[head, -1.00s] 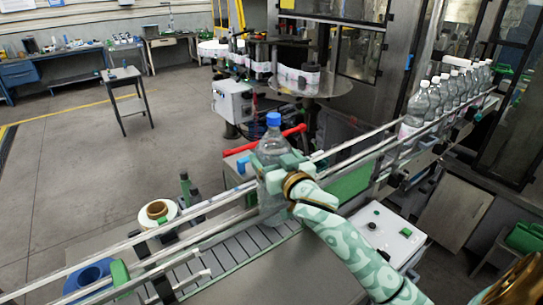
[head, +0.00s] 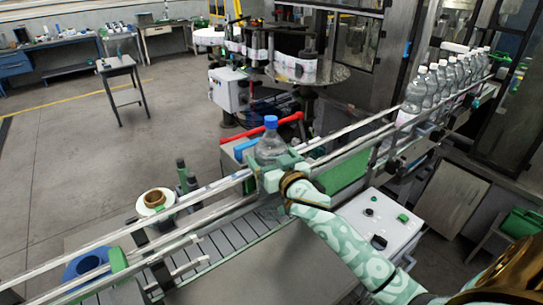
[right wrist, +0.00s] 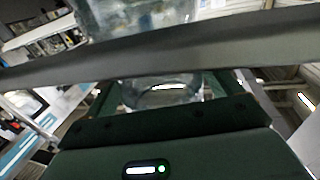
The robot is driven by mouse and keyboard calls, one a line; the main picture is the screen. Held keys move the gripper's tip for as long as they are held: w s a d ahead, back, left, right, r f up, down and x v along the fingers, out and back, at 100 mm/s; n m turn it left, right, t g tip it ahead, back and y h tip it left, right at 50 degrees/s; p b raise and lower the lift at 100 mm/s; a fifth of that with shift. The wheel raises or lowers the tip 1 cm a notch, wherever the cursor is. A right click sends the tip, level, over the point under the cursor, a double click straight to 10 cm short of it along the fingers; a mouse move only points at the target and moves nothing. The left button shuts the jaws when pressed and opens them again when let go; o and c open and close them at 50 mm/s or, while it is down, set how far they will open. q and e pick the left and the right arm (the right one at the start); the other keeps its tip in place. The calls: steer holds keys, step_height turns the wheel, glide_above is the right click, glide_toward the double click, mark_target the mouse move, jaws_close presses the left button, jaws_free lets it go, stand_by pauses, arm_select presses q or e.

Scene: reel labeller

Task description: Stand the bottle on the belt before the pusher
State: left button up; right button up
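The clear bottle (head: 270,150) with a blue cap stands upright between the conveyor's guide rails, over the grey slatted belt (head: 228,237). My right gripper (head: 273,172) reaches in from the near side, with its green fingers on either side of the bottle's body. In the right wrist view the bottle (right wrist: 160,94) fills the space between the fingers, and they look shut on it. A rail crosses that view. The bottle's foot is largely hidden in the head view, so I cannot tell whether it touches the belt. I cannot pick out the pusher. My left gripper is out of view.
Guide rails (head: 210,190) run along both sides of the belt. Several clear bottles (head: 438,82) stand in a row farther up the line at the right. A white label reel (head: 155,200) and a control box (head: 375,225) flank the conveyor.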

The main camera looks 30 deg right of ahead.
steer(key=shift+o, duration=0.3)
steer(key=shift+s+a+r, duration=0.1)
steer(key=shift+r, duration=0.05)
steer(key=s+a+b, duration=0.1)
steer(key=s, duration=1.1)
steer(key=shift+a, duration=0.15)
stand_by(0.4)
